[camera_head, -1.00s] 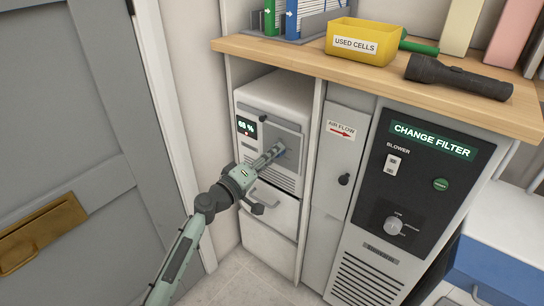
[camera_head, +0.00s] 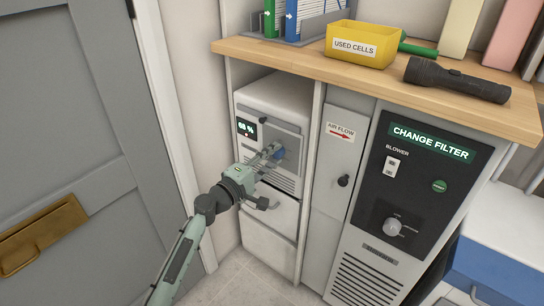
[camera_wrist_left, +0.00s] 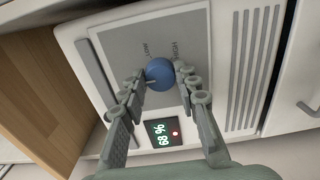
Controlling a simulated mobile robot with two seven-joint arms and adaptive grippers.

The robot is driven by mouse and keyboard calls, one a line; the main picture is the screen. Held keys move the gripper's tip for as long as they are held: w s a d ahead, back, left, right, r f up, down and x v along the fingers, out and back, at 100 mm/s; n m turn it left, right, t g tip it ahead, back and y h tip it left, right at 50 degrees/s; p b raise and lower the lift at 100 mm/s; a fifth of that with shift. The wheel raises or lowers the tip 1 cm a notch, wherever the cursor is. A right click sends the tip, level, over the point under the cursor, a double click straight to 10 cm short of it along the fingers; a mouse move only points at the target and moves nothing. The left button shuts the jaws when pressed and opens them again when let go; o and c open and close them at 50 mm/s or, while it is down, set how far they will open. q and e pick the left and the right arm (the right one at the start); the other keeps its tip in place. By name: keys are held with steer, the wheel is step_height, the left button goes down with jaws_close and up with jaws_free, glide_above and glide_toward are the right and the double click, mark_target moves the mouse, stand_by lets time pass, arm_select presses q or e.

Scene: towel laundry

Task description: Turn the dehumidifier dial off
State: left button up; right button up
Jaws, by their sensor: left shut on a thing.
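The dehumidifier (camera_head: 282,92) is the white box under the wooden counter in the head view. Its front panel (camera_wrist_left: 131,45) fills much of the left wrist view, with LOW and HIGH printed on it. A green display (camera_wrist_left: 158,133) reads 68 %, and it also shows in the head view (camera_head: 247,127). The blue dial (camera_wrist_left: 160,72) sits on the panel, partly hidden by my gripper in the head view (camera_head: 279,153). My left gripper (camera_wrist_left: 160,80) is shut on the dial, with a finger on either side. My right gripper is not in view.
A blower cabinet (camera_head: 365,215) with a dark CHANGE FILTER panel stands to the right, beyond a narrow AIR FLOW door (camera_head: 337,170). A yellow USED CELLS bin (camera_head: 350,46) and a black flashlight (camera_head: 457,79) lie on the counter (camera_head: 300,56). A grey door (camera_head: 75,90) is at left.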

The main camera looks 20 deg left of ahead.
arm_select(q)
steer(key=o, duration=1.2)
steer(key=shift+c, duration=0.2)
steer(key=v, duration=1.2)
